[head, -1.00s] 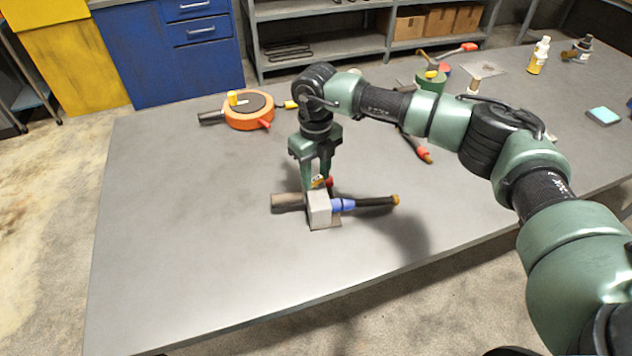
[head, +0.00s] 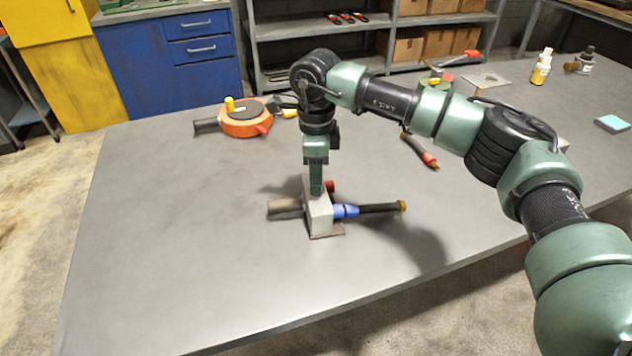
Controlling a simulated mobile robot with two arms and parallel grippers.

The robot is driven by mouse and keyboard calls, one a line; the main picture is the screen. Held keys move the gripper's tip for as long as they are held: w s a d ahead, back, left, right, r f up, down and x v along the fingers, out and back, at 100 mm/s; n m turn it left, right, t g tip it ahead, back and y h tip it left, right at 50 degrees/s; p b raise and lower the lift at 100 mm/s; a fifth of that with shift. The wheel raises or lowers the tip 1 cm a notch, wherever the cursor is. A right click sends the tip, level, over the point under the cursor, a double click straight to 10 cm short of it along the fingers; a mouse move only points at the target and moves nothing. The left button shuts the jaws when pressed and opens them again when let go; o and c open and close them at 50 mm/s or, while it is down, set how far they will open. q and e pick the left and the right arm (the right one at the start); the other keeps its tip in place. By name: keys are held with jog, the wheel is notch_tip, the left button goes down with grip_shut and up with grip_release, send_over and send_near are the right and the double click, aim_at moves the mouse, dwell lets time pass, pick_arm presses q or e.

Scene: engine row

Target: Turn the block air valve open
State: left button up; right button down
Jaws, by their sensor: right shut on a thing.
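The block air valve (head: 320,219) is a pale grey block on a small plate on the table. A brownish-grey pipe (head: 285,206) comes out of its left side. A blue fitting (head: 345,211) with a black hose (head: 378,208) comes out of its right side. My right gripper (head: 316,190) points straight down at the top of the block and is shut on the valve's handle. Its fingers line up one behind the other and hide most of the handle. My left gripper is out of view.
An orange round tool (head: 243,124) with a yellow knob lies at the back left of the table. A red-tipped tool (head: 421,152) lies behind my right arm. Bottles (head: 541,67) stand at the far right. The table's front and left are clear.

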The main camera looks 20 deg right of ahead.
jog(key=shift+n+b, duration=0.4)
jog(key=shift+n, duration=0.6)
jog(key=c, duration=0.9)
grip_release()
notch_tip(320, 180, up, 8)
jog(key=shift+b, duration=0.65)
